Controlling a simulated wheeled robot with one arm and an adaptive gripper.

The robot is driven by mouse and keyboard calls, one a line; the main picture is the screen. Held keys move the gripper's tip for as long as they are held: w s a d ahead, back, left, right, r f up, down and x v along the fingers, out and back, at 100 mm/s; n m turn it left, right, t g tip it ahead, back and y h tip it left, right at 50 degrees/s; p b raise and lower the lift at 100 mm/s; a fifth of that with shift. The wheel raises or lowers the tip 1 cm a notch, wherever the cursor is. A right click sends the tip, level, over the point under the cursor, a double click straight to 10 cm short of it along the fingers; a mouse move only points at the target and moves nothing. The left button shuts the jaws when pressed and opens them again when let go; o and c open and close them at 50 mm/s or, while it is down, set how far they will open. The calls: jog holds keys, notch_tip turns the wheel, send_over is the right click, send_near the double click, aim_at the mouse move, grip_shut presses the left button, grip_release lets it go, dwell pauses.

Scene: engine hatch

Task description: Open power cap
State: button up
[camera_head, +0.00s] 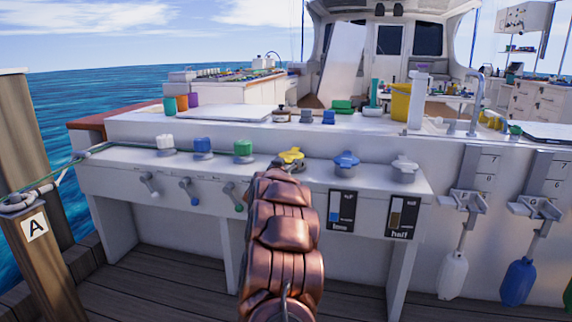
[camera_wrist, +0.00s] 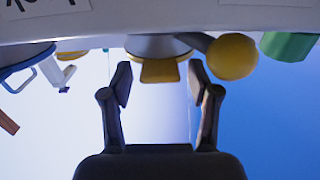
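Several coloured caps stand in a row on the white console. They are white (camera_head: 165,142), blue (camera_head: 203,145), green (camera_head: 243,148), yellow (camera_head: 291,155), a second blue (camera_head: 346,160) and pale grey (camera_head: 405,165). I cannot tell from any readable label which one is the power cap. My copper arm reaches up to just below the yellow cap and hides my gripper in the head view. In the wrist view my gripper (camera_wrist: 160,78) is open, with its two fingers apart and the yellow cap (camera_wrist: 160,71) between and beyond their tips. I see no contact.
Levers (camera_head: 187,190) hang under the caps on the console front; a yellow ball knob (camera_wrist: 231,56) is close to the right finger in the wrist view. Bottles and a yellow bucket (camera_head: 400,102) stand on the counter behind.

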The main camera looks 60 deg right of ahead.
grip_shut()
jog(key=shift+r+p, duration=0.2)
jog(key=shift+p, duration=0.15)
